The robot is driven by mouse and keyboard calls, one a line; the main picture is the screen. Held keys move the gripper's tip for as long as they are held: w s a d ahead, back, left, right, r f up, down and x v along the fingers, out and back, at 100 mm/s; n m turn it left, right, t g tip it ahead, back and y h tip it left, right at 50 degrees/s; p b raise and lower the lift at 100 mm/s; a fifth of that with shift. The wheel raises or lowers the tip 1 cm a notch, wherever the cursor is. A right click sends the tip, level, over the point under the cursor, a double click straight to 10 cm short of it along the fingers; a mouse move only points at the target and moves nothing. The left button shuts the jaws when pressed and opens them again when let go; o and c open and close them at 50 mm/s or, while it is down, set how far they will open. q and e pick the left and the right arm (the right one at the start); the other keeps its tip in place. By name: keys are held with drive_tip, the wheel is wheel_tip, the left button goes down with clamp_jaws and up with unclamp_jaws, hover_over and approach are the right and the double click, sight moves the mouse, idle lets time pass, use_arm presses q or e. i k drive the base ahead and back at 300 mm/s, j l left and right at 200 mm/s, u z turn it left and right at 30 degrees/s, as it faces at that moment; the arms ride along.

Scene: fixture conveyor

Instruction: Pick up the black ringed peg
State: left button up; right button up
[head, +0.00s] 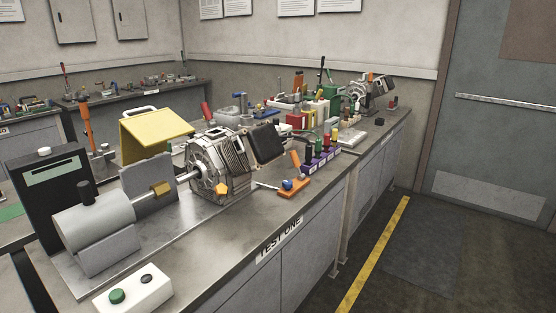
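A row of several small pegs stands upright in a purple labelled holder (319,160) at the right edge of the bench, beyond the motor. One peg (309,147) at the near end looks dark; others look red and green. They are too small for me to tell whether any has a ring, so I cannot single out the black ringed peg. Neither of my grippers is in view.
A grey bench (235,222) labelled "TEST ONE" carries a finned motor (222,163), a grey cylinder (92,222), a yellow guard (155,132) and a white button box (133,291). An orange fixture (289,187) sits before the pegs. The floor (430,245) at right is clear.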

sight(308, 155)
drive_tip(key=i+l+u, duration=0.6)
drive_tip(key=l, duration=0.15)
drive_tip(key=i+l+u, duration=0.1)
drive_tip(key=l+u, duration=0.2)
drive_tip(key=i+l, duration=0.15)
drive_tip(key=l, duration=0.25)
drive_tip(key=i+l+u, duration=0.1)
drive_tip(key=l, duration=0.3)
drive_tip(key=i+l, duration=0.15)
drive_tip(key=l, duration=0.25)
drive_tip(key=i+l, duration=0.1)
drive_tip(key=l, duration=0.25)
drive_tip(key=i+l+u, duration=0.1)
drive_tip(key=l, duration=0.35)
drive_tip(key=i+l, duration=0.15)
drive_tip(key=l, duration=0.25)
